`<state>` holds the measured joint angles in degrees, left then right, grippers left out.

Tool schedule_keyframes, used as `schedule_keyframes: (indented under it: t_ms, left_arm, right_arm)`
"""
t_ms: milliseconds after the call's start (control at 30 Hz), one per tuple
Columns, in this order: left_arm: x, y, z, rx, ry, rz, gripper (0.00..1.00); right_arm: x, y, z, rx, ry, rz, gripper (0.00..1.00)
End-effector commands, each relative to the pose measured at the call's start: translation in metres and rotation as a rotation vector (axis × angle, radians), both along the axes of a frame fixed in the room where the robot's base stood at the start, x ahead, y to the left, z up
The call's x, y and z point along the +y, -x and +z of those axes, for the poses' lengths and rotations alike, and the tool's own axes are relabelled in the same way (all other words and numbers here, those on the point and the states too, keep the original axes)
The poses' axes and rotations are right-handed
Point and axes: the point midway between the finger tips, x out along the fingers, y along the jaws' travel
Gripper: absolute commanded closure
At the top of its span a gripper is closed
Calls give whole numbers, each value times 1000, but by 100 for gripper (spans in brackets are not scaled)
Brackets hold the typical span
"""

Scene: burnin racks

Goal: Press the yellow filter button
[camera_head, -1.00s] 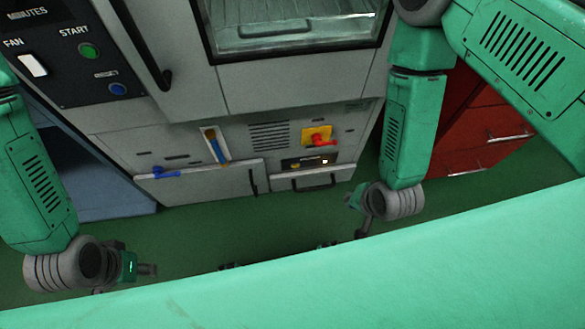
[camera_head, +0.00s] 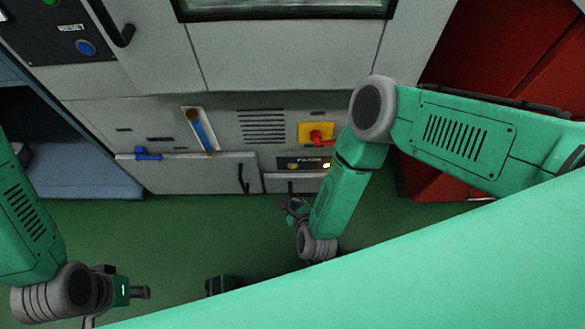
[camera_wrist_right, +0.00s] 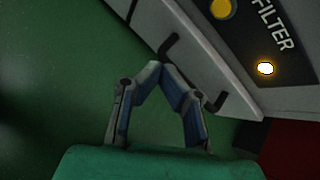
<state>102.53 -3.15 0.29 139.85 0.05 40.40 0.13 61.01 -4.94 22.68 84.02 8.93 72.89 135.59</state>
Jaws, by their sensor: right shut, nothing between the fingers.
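The yellow filter button (camera_head: 293,166) is a small round yellow knob on a dark label panel low on the grey machine.
A lit lamp (camera_wrist_right: 265,68) sits on the same panel. A red handle on a yellow plate (camera_head: 316,134) is above it. A blue handle (camera_head: 148,154) and a blue lever (camera_head: 204,134) are to the left. Red cabinets (camera_head: 440,170) stand right. Green floor (camera_head: 150,230) lies open below.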

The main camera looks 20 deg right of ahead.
Motion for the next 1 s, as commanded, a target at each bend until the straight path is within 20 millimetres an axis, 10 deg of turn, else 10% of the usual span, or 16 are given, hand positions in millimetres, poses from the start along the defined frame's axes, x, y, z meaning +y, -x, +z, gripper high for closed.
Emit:
schedule_keyframes:
  t_ms: [367,1000]
  left_arm:
    - [0,0,-1,0,-1,1,68]
    - [0,0,-16,0,0,1,68]
  right_arm:
    - [-3,-5,0,-1,-2,3,100]
    - [-23,-77,0,1,-1,3,100]
